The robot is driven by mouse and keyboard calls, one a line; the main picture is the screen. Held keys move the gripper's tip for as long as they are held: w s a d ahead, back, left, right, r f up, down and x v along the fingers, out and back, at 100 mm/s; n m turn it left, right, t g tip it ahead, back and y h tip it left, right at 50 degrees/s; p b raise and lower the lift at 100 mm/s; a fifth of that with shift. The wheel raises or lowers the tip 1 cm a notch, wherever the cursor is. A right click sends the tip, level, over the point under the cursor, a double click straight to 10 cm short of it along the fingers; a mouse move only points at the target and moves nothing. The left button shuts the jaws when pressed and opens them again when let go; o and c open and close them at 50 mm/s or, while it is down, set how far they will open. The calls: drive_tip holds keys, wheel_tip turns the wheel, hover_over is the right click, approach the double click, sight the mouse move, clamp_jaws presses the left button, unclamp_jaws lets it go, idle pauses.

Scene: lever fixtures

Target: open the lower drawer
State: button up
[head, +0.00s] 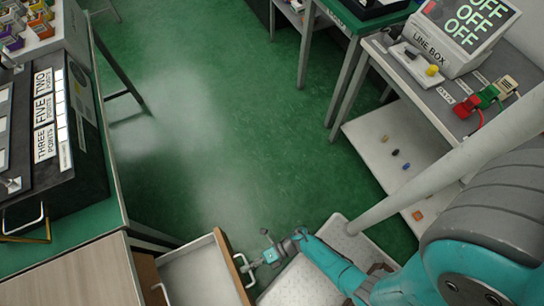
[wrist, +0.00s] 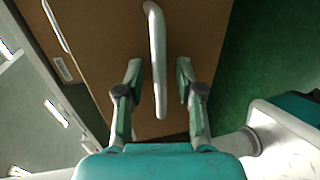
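The lower drawer (head: 195,272) stands pulled out of the wooden cabinet (head: 75,278) at the bottom of the head view, its pale empty inside showing. Its brown front (wrist: 195,35) fills much of the wrist view, with a light bar handle (wrist: 156,60). The handle also shows in the head view (head: 244,270). My gripper (wrist: 158,75) is at the handle, with one finger on each side. Gaps show between fingers and handle, so it is open around the bar. The closed upper front (head: 150,278) has its own handle (head: 160,292).
A green bench (head: 85,235) with a black labelled box (head: 75,150) stands at the left. At the right is a shelf table (head: 450,95) with a line box (head: 445,45) and coloured plugs. The green floor (head: 230,130) between them is clear.

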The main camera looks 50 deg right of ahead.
drive_tip(key=v, duration=1.1)
drive_tip(key=shift+s+d, duration=0.25)
drive_tip(key=shift+d, duration=0.1)
idle(0.5)
drive_tip(key=shift+a, duration=0.1)
idle(0.4)
